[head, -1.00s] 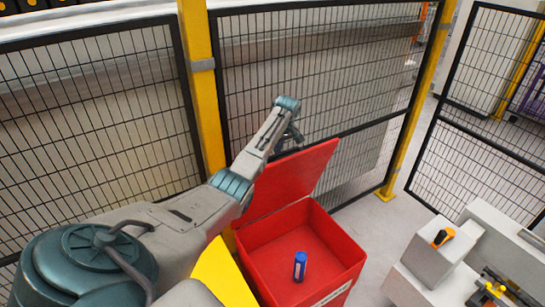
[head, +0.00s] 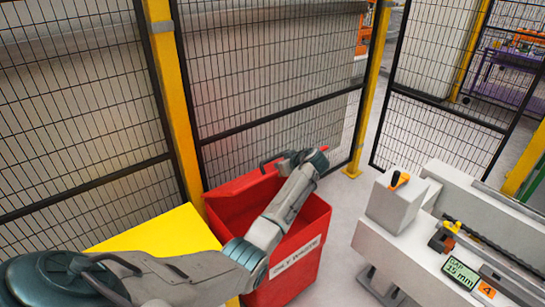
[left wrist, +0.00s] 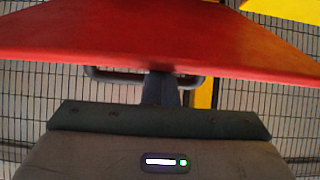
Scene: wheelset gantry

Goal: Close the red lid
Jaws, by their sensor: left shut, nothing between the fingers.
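The red lid (head: 240,186) is hinged on the red bin (head: 300,250), which is labelled as oily waste. My left gripper (head: 278,159) is at the lid's upper edge. In the left wrist view, the lid (left wrist: 150,38) spans the top and hides the tips of my left gripper (left wrist: 161,86), which is shut. A dark loop shows beside the gripper. The bin's contents are hidden. My right gripper is not in view.
A yellow surface (head: 165,238) lies left of the bin. Yellow posts and black mesh fence (head: 260,75) stand close behind. A grey bench (head: 440,235) with an orange-and-black item (head: 399,180) is to the right, with some floor between.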

